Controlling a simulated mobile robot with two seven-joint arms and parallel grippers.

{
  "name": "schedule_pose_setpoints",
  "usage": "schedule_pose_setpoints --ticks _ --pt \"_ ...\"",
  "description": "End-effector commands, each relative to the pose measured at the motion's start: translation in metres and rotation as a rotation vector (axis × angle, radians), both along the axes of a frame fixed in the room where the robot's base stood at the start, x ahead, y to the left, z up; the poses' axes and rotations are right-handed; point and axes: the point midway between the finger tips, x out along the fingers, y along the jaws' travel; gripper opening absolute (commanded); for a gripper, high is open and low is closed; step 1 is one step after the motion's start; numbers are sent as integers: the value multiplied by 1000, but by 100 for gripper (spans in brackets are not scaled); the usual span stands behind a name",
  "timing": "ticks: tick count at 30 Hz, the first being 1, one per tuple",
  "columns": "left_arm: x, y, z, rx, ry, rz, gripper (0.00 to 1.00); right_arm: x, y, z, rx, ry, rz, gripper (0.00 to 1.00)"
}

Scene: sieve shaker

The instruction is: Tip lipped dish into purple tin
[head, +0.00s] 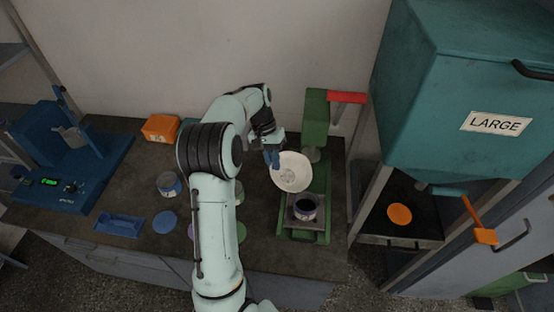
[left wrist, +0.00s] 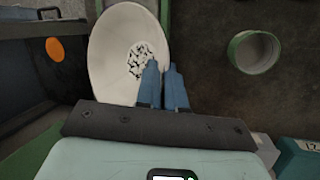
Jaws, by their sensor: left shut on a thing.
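The white lipped dish (head: 293,172) is held in the air over the green stand in the head view, its inner face visible. In the left wrist view the dish (left wrist: 112,50) holds small dark pieces in its bottom. My left gripper (head: 272,157) is shut on the dish's rim; its blue fingers (left wrist: 163,68) are close together there. A tin with a dark, purplish-blue inside (head: 306,205) stands upright on the stand's plate, just below and right of the dish in the head view. My right gripper is not in view.
The green stand (head: 318,108) has a red arm (head: 347,97) at its top. A blue scale (head: 62,165), an orange box (head: 160,128), another tin (head: 168,184) and a blue tray (head: 119,223) are on the left. A teal hopper marked LARGE (head: 430,90) overhangs at right.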

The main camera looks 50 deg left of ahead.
Motion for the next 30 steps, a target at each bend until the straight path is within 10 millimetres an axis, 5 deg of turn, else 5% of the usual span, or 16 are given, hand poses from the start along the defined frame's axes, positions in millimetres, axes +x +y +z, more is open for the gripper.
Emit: schedule_pose_setpoints --ticks 10,20,30 --pt "-1 2 -4 -40 -2 1 0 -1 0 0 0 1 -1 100" --pt "-1 9 -28 -357 -30 0 0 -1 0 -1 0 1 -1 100" --pt "0 8 -28 -366 -34 1 0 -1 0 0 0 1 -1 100"
